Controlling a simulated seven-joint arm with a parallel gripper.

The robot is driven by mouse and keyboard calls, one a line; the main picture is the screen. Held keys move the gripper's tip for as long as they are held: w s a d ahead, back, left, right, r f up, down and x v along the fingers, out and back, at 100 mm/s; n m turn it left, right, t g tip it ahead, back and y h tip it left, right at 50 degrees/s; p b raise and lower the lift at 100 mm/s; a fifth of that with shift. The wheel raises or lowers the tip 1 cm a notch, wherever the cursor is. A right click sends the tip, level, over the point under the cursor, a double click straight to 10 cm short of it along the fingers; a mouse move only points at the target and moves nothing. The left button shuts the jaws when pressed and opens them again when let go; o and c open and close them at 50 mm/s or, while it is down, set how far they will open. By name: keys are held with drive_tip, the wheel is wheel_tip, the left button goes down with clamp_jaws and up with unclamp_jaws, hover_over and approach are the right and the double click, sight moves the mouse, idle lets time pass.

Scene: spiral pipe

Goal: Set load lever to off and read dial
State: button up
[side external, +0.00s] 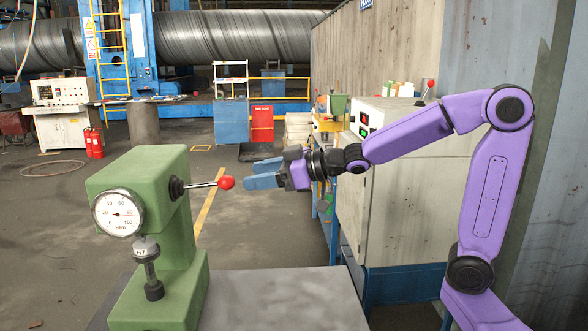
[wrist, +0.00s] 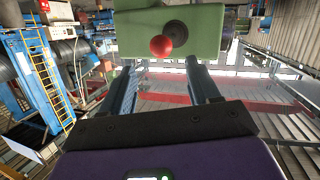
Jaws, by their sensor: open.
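The green hardness tester (side external: 150,230) stands on the grey table at the lower left, with its round white dial (side external: 118,213) facing the side camera. The dial needle's exact reading is too small to tell. The load lever (side external: 205,184) is a metal rod with a red ball knob (side external: 227,183), pointing right from the tester's head. My gripper (side external: 262,173) is open and empty, with blue fingers just right of the knob and apart from it. In the wrist view the knob (wrist: 161,46) shows beyond and between the fingertips (wrist: 160,70), in front of the green head (wrist: 120,35).
A grey cabinet (side external: 400,190) with a small display panel stands behind my arm. The table top (side external: 285,300) right of the tester is bare.

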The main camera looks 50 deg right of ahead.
drive_tip(key=v, duration=0.7)
drive_tip(key=shift+s, duration=0.2)
drive_tip(key=shift+d, duration=0.15)
drive_tip(key=shift+c, duration=0.2)
